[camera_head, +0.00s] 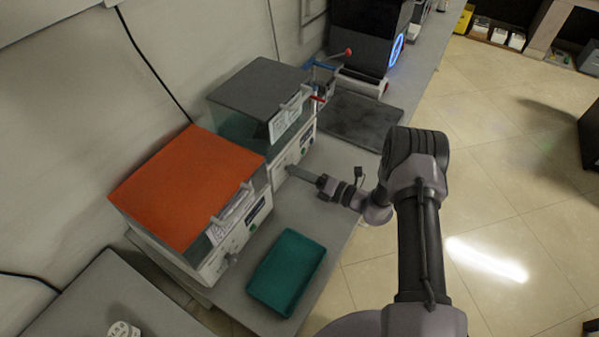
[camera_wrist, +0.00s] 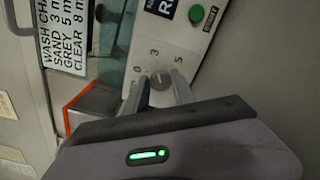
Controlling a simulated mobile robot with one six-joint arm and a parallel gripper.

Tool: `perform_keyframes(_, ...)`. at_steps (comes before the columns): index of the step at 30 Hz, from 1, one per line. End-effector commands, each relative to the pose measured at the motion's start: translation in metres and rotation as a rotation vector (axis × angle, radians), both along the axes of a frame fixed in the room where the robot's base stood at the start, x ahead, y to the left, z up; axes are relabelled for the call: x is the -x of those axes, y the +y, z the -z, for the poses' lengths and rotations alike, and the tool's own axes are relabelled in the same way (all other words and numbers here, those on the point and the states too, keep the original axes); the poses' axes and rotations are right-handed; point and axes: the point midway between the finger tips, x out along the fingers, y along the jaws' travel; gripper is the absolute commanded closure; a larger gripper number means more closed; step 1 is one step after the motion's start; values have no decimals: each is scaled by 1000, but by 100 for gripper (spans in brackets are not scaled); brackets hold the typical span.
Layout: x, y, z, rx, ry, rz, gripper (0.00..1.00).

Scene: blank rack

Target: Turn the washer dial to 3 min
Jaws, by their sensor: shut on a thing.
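The washer with the dark grey lid (camera_head: 262,88) stands on the bench, and my gripper (camera_head: 296,173) reaches its front panel from the right. In the wrist view the grey round dial (camera_wrist: 160,81) sits on the pale panel, with the marks 0, 3 and 5 around it. My gripper (camera_wrist: 160,88) has one finger on each side of the dial and is shut on it. I cannot tell clearly which mark the dial points to. A wash chart (camera_wrist: 62,35) lists sand 3, grey 5 and clear 8. In the head view my gripper hides the dial.
A similar machine with an orange lid (camera_head: 188,182) stands close to the left. A green tray (camera_head: 287,272) lies on the bench in front of it. A green button (camera_wrist: 196,14) is near the dial. A dark mat (camera_head: 360,118) lies beyond my gripper.

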Motion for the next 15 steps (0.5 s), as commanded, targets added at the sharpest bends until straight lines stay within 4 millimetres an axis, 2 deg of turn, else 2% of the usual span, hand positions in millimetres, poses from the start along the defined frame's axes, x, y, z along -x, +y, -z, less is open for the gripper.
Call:
perform_keyframes(2,1,0,1,1,2,-1,100)
perform_keyframes(3,1,0,1,1,2,-1,62)
perform_keyframes(5,1,0,1,1,2,-1,50)
perform_keyframes(15,1,-2,0,1,0,0,49)
